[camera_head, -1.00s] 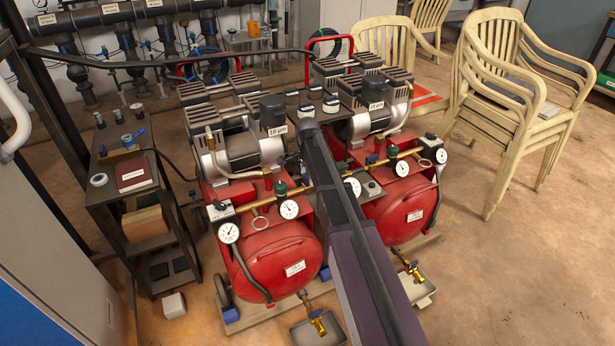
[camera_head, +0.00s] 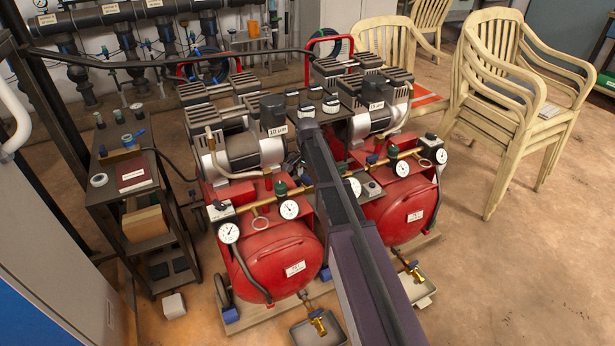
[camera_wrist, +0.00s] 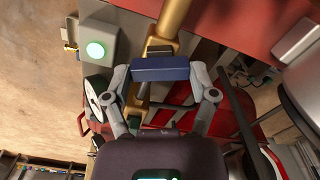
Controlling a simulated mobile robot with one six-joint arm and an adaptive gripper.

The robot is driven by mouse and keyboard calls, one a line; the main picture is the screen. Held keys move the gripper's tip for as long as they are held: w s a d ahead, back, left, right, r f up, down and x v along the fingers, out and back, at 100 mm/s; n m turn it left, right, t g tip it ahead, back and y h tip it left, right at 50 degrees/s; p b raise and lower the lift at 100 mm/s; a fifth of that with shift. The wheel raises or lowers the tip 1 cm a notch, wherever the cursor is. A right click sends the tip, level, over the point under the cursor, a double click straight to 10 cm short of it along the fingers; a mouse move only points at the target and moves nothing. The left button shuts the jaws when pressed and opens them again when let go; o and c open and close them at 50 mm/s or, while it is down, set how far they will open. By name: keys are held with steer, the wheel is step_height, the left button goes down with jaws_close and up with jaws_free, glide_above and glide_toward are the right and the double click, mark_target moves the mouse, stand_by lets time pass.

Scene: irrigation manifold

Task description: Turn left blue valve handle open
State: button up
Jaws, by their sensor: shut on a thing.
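In the wrist view the blue valve handle (camera_wrist: 160,69) is a short blue bar lying crosswise to a brass pipe (camera_wrist: 174,16). The brass valve body (camera_wrist: 158,46) shows just beyond it. My gripper (camera_wrist: 161,72) has one finger at each end of the handle and is shut on it. The left red compressor (camera_head: 275,262) carries a brass pipe line that runs behind my arm. Another blue handle (camera_head: 372,159) shows on the right compressor (camera_head: 405,210).
A grey box with a green light (camera_wrist: 97,48) and a round gauge (camera_wrist: 93,97) sit close to my left finger. A dark hose (camera_wrist: 238,110) runs on the right. A dark shelf cart (camera_head: 130,190) stands left of the compressors; stacked chairs (camera_head: 510,80) stand right.

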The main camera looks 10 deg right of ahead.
steer(key=n, duration=1.3)
steer(key=shift+n, duration=0.3)
stand_by(0.3)
steer(key=o, duration=1)
steer(key=shift+m, duration=0.5)
